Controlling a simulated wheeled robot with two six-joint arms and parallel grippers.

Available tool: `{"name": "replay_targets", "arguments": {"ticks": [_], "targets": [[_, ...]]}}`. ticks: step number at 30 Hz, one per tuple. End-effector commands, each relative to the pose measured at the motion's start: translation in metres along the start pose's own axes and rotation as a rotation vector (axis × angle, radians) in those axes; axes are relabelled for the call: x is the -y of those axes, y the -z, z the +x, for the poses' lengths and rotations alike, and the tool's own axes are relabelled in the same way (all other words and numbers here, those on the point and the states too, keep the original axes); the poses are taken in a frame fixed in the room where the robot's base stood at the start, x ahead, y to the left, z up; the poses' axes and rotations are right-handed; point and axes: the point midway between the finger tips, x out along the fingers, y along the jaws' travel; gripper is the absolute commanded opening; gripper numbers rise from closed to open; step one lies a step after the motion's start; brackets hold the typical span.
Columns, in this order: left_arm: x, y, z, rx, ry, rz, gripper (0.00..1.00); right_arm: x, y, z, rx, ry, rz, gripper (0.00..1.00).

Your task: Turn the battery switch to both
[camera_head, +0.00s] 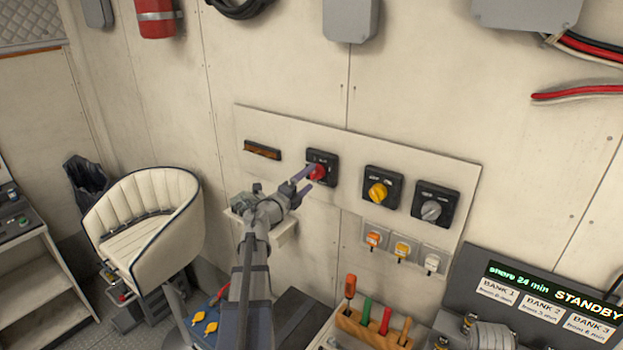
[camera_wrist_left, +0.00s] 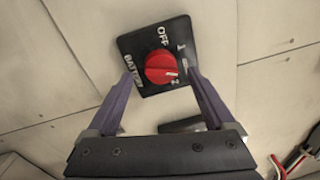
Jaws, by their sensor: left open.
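The battery switch is a red round knob (camera_head: 318,172) on a black square plate on the wall panel. In the left wrist view the red knob (camera_wrist_left: 159,68) sits on its plate (camera_wrist_left: 134,43), marked OFF, 1, 2 and BATTERY. A small marking between 1 and 2 is unreadable. The knob's white mark is at its lower right, close to the 2. My left gripper (camera_head: 307,179) is open at the switch. In the wrist view its two purple fingers (camera_wrist_left: 159,57) reach to either side of the knob, with visible gaps; contact cannot be told. My right gripper is not in view.
A yellow knob switch (camera_head: 377,192) and a grey knob switch (camera_head: 431,210) are to the right on the panel (camera_head: 461,180). A wooden tool rack (camera_head: 366,331) and a STANDBY display (camera_head: 552,290) stand lower right. A cream seat (camera_head: 150,225) is at left.

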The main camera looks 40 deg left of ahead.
Motion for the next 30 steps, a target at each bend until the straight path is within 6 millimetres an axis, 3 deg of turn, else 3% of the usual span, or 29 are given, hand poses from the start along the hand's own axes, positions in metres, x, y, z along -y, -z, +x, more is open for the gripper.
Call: {"name": "replay_targets", "arguments": {"ticks": [3,10,30], "targets": [[0.0,0.002,-0.025,0.002,-0.001,0.0,0.87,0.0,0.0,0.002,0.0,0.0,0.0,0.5],[0.0,0.002,-0.051,0.0,-0.001,0.001,0.87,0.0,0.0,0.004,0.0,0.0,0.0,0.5],[0.0,0.001,-0.055,0.001,0.0,0.0,0.87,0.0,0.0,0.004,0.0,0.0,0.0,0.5]]}}
